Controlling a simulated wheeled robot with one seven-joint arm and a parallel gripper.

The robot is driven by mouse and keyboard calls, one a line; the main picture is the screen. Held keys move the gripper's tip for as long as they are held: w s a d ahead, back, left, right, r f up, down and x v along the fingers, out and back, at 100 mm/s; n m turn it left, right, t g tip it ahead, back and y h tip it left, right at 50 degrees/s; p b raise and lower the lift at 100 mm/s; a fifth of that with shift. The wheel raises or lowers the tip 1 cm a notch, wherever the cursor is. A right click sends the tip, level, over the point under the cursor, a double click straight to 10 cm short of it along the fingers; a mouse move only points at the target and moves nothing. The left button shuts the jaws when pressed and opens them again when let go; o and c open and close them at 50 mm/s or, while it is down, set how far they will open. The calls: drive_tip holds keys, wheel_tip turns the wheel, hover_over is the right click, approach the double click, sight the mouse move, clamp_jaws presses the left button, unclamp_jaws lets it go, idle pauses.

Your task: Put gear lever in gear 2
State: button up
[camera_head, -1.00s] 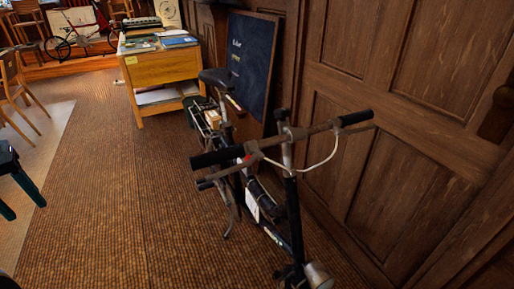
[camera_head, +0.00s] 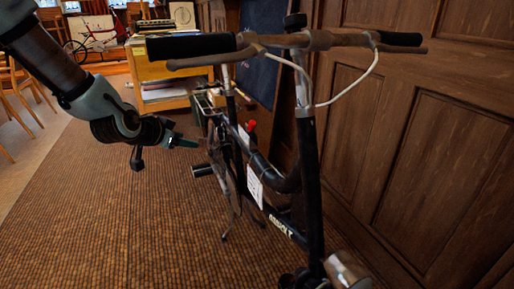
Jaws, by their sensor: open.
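A dark bicycle (camera_head: 312,190) stands upright in front of the wooden wall, with its handlebar towards me. A small red-tipped part (camera_head: 250,126), which looks like the gear lever, sticks up from the bicycle's frame behind the handlebar. Its gear setting and any markings are too small to read. My gripper (camera_head: 167,152) is open and empty. It hangs at the left of the bicycle, below the left handlebar grip, and appears apart from the lever and the frame.
The handlebar (camera_head: 320,40) and its brake levers cross the view above the lever. A wooden desk (camera_head: 165,75) stands behind the bicycle. Wooden panels (camera_head: 430,160) close off the right side. The brown carpet (camera_head: 110,220) at left is clear.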

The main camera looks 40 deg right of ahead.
drive_tip(key=s+d+f+m+h+b, duration=0.25)
drive_tip(key=d+f+b, duration=0.2)
drive_tip(key=d, duration=0.35)
drive_tip(key=h+b, duration=0.5)
drive_tip(key=b, duration=0.2)
approach(250, 127)
drive_tip(key=x, duration=0.4)
drive_tip(key=shift+w+d+m, duration=0.15)
drive_tip(key=shift+m, duration=0.3)
drive_tip(key=b+x, duration=0.2)
drive_tip(key=x, duration=0.8)
drive_tip(key=shift+d, duration=0.1)
clamp_jaws()
